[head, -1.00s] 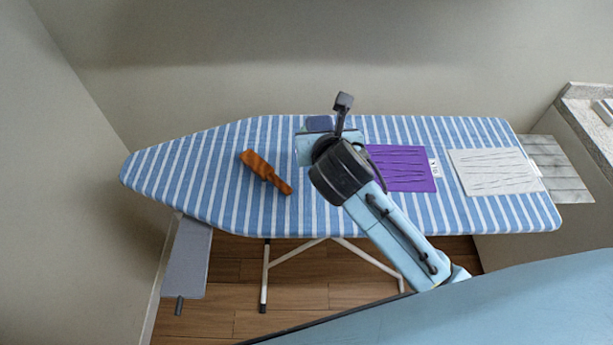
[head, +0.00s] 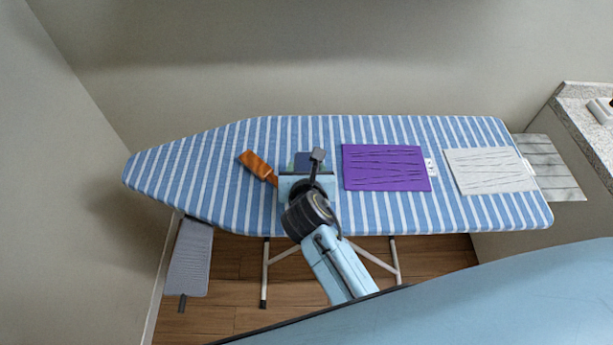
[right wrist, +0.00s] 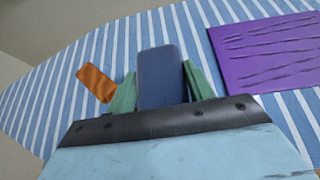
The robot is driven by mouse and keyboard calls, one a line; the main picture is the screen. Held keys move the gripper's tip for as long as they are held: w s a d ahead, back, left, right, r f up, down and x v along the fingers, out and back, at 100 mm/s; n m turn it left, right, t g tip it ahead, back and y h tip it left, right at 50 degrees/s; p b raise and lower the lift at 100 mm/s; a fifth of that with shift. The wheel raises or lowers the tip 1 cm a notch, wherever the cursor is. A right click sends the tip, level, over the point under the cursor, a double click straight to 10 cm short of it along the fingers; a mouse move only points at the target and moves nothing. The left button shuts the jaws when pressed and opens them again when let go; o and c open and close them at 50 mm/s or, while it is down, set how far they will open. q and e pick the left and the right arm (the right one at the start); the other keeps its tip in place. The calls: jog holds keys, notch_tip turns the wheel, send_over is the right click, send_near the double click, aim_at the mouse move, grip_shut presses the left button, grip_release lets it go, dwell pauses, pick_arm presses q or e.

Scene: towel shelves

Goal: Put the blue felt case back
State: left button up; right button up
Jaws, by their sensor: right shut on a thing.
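The blue felt case (right wrist: 161,75) is dark blue and upright between the two green fingers of my right gripper (right wrist: 160,92) in the right wrist view. The gripper is shut on it. In the head view only a small part of the case (head: 303,160) shows past my right gripper (head: 305,168), over the middle of the striped ironing board (head: 220,190). I cannot tell whether the case touches the board. My left gripper is not in view.
An orange-brown wooden brush (head: 257,165) lies just left of my right gripper. A purple folded cloth (head: 386,167) lies to its right, with a white folded cloth (head: 489,170) farther right. The board's left end is clear. A stone-topped counter (head: 575,115) stands at right.

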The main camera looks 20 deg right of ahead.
jog(key=shift+f, duration=1.25)
jog(key=shift+f, duration=0.1)
jog(key=o, duration=1)
jog(key=shift+o, duration=0.2)
jog(key=shift+r, duration=0.2)
jog(key=p+v, duration=0.1)
jog(key=v, duration=1.1)
